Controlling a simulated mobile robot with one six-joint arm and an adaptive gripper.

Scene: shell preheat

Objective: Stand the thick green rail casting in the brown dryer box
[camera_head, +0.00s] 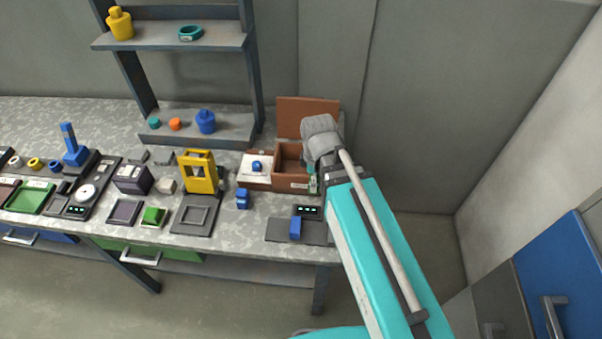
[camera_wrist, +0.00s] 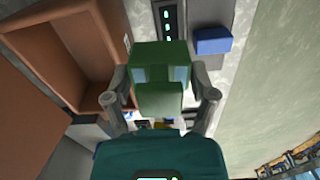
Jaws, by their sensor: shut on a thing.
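The thick green rail casting (camera_wrist: 160,62) is held between the two fingers of my gripper (camera_wrist: 162,100) in the wrist view. My gripper is shut on it. In the head view my gripper is mostly hidden behind my arm, and only a sliver of green (camera_head: 313,183) shows at the box's right side. The brown dryer box (camera_head: 289,183) stands open on the bench, with its lid (camera_head: 307,117) raised at the back. In the wrist view the box (camera_wrist: 105,25) is to the left of the casting, and the casting appears outside its opening.
A white tray with a small blue part (camera_head: 257,166) adjoins the box on the left. A dark unit with green lights (camera_head: 309,211) and a blue block (camera_head: 295,228) sit in front. A yellow press (camera_head: 200,172) stands further left. A shelf rack (camera_head: 190,129) is behind.

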